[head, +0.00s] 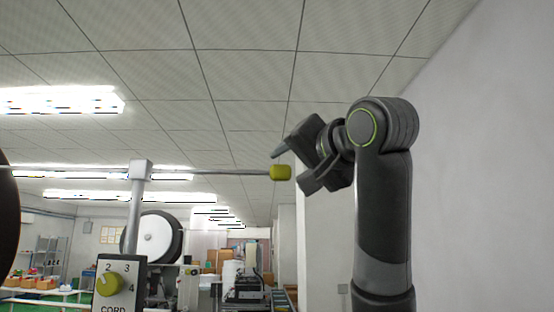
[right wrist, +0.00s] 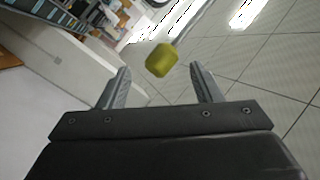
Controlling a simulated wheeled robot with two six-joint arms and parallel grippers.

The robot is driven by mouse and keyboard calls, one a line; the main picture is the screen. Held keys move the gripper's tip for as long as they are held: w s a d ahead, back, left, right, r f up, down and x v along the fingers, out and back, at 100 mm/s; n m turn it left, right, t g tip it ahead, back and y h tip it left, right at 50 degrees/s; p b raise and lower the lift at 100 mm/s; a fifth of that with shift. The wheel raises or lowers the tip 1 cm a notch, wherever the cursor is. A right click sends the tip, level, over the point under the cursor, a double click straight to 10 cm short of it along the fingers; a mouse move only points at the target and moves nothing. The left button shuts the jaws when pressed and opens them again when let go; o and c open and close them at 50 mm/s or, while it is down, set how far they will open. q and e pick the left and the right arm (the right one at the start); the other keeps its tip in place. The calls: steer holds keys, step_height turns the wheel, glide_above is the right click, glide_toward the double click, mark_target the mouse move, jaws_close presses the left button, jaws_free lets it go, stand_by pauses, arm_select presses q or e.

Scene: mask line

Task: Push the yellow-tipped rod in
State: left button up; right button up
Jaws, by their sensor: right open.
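The rod (head: 215,172) runs level across the left of the head view, through a block on a post, and ends in a yellow tip (head: 281,172). My right gripper (head: 287,170) comes from the right and is at the yellow tip's end in the picture. In the right wrist view the yellow tip (right wrist: 161,60) shows beyond and between the two spread fingers (right wrist: 160,88), with the rod going off behind it. The gripper is open and holds nothing; I cannot tell if it touches the tip. My left gripper is not in view.
A post (head: 134,215) carries the rod above a control box (head: 118,283) with a yellow dial marked 2, 3, 4 and CORD. A black-and-white reel (head: 157,238) stands behind. A pale wall fills the right side. Shelves and boxes are far back.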

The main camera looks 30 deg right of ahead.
mark_target(285, 169)
steer(key=w+p, duration=0.2)
steer(key=w, duration=0.3)
steer(key=shift+w+a+r+p, duration=0.1)
steer(key=shift+w+r+p, duration=0.05)
steer(key=shift+w+p, duration=0.2)
steer(key=shift+w, duration=0.55)
